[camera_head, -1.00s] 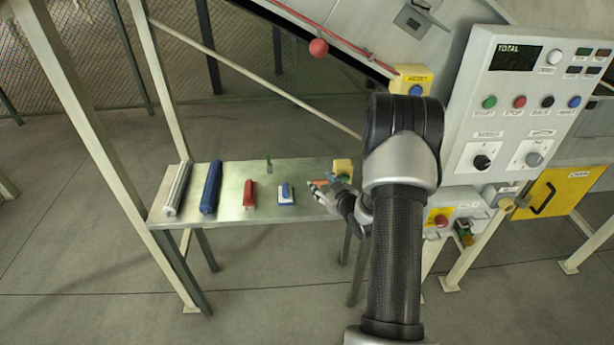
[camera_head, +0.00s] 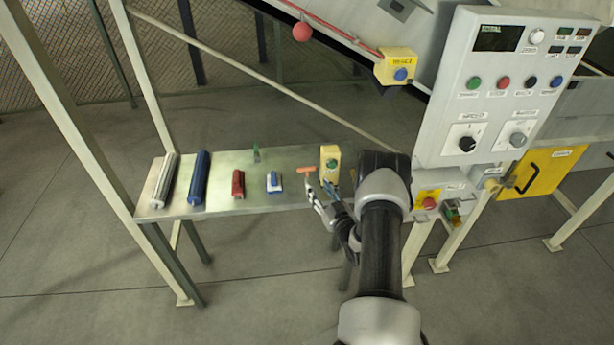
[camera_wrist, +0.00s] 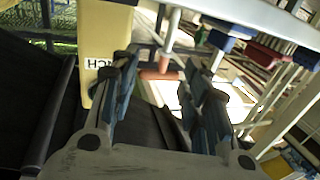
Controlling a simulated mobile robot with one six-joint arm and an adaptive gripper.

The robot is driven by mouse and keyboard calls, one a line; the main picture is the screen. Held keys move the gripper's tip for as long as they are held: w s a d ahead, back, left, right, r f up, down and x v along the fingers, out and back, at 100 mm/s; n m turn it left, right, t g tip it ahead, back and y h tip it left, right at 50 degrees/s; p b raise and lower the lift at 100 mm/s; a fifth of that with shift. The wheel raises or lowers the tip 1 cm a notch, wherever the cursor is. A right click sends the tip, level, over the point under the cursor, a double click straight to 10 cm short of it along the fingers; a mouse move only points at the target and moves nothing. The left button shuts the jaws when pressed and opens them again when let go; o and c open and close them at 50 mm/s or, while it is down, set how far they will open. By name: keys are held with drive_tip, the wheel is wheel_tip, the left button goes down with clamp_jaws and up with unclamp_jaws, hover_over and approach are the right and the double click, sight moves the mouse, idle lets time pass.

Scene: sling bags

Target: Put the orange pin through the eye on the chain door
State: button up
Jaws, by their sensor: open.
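The orange pin (camera_head: 306,169) shows its orange crosspiece at the right part of the metal bench, beside the yellow button box. My gripper (camera_head: 321,187) is open just in front of it at the bench's front edge. In the wrist view the orange crosspiece (camera_wrist: 160,73) lies between and beyond the open fingers, with a pale shaft running up from it. I cannot tell whether a finger touches it. The yellow door panel with a black handle (camera_head: 541,173), at the right under the control panel, looks like the chain door. Its eye is too small to make out.
The bench (camera_head: 215,206) also holds a grey roller (camera_head: 164,181), a blue roller (camera_head: 199,178), a red tool (camera_head: 238,183), a blue-and-white brush (camera_head: 274,182) and a yellow button box (camera_head: 329,163). The control panel (camera_head: 500,90) stands right of my arm. Open floor lies in front.

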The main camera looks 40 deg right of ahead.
sight(308, 179)
drive_tip(key=x, duration=0.3)
drive_tip(key=w+b, duration=0.1)
drive_tip(key=w, duration=0.3)
drive_tip(key=shift+w+f+b, duration=0.1)
drive_tip(key=shift+f+b, duration=0.15)
drive_tip(key=shift+b, duration=0.15)
drive_tip(key=shift+w+d+r, duration=0.1)
drive_tip(key=shift+w+d, duration=0.15)
drive_tip(key=shift+w, duration=0.3)
drive_tip(key=shift+c, duration=0.3)
clamp_jaws()
